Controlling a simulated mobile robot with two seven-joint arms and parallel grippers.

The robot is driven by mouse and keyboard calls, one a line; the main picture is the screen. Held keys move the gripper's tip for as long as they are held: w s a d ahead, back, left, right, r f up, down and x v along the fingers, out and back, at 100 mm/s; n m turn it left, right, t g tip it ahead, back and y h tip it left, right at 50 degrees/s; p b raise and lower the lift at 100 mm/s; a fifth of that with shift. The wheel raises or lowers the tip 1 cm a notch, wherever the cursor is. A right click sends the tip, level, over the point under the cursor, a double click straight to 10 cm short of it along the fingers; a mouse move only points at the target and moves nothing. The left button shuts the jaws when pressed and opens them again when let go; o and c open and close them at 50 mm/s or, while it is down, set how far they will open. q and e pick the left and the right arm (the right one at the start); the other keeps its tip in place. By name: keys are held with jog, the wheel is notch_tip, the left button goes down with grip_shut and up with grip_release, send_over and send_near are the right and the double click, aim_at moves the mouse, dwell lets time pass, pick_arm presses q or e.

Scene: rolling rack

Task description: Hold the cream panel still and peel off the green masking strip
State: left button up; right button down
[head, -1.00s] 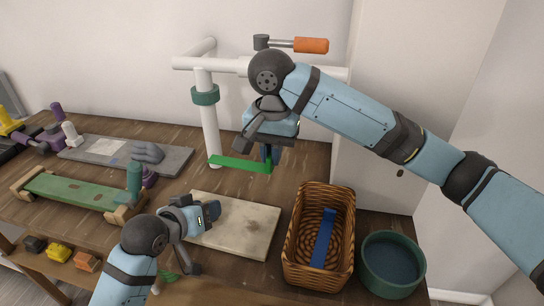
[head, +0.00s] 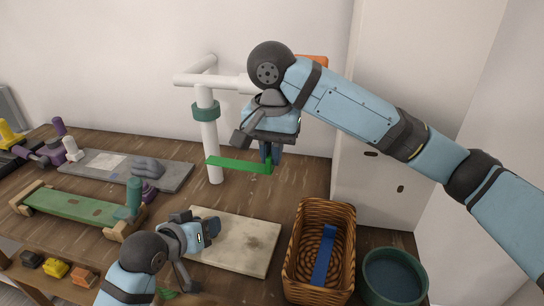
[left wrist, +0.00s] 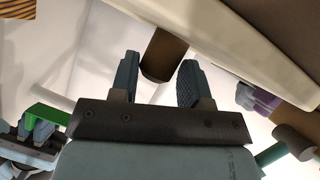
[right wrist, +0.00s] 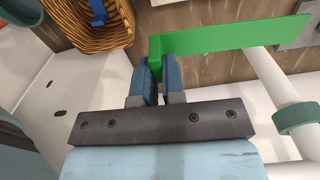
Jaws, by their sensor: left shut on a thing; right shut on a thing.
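The cream panel (head: 245,241) lies flat on the brown table, with grey smudges on its face. My left gripper (head: 211,228) is at its left edge and shut on it; the contact is partly hidden in the head view. In the left wrist view my left gripper's fingers (left wrist: 160,80) stand either side of a brown piece (left wrist: 165,55). The green masking strip (head: 236,164) is in the air behind the panel, apart from it. My right gripper (head: 271,154) is shut on the strip's right end tab, which also shows in the right wrist view (right wrist: 155,60).
A wicker basket (head: 349,240) holding a blue strip (head: 324,255) stands right of the panel, beside a green round bowl (head: 421,283). A white pipe stand (head: 209,145) rises behind the strip. A green board (head: 70,206) and grey slab (head: 105,165) lie left.

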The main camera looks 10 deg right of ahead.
dwell(0.4)
pick_arm(q)
jog(key=o, duration=1.2)
